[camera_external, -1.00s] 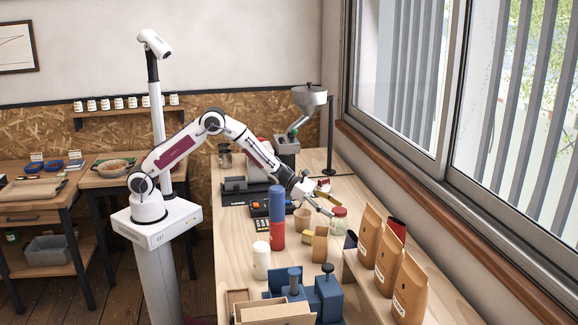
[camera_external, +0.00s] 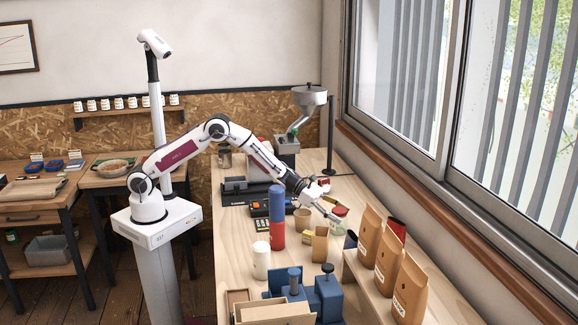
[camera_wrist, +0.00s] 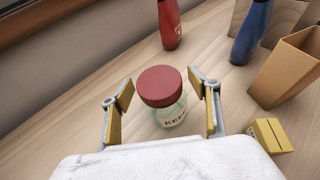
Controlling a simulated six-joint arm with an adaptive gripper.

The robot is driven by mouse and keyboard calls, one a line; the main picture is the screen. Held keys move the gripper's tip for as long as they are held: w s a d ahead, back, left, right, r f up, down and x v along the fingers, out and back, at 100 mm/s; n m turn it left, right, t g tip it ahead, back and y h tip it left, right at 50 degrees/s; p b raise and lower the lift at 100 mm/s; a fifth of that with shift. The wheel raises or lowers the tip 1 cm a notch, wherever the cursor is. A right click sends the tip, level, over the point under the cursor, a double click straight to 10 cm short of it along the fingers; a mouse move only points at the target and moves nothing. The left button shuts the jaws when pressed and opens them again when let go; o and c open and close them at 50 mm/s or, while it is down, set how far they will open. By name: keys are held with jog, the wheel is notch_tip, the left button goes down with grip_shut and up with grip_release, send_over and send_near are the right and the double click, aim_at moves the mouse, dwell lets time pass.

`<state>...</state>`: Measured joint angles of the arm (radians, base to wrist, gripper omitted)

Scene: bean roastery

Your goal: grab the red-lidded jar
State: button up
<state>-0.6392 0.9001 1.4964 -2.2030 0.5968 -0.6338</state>
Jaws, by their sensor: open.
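The red-lidded jar (camera_wrist: 163,87) is clear glass with a red lid and a label reading "KEEP". In the wrist view it stands upright between my open fingers. In the external view the jar (camera_external: 340,212) is on the bench toward the window, partly covered by my gripper (camera_external: 331,214). My gripper (camera_wrist: 160,105) is open, with one yellow-padded finger on each side of the jar and a visible gap to each. Whether the fingertips are down at the jar's body height is hard to tell.
A red bottle (camera_wrist: 169,24) and a blue bottle (camera_wrist: 250,32) stand beyond the jar. A tan box (camera_wrist: 287,70) and a small yellow box (camera_wrist: 270,135) are to the right. In the external view, a blue-and-red cylinder (camera_external: 277,217) and coffee bags (camera_external: 386,262) stand nearer.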

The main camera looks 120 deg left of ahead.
jog(key=c, duration=1.3)
jog(key=shift+r, duration=5.05)
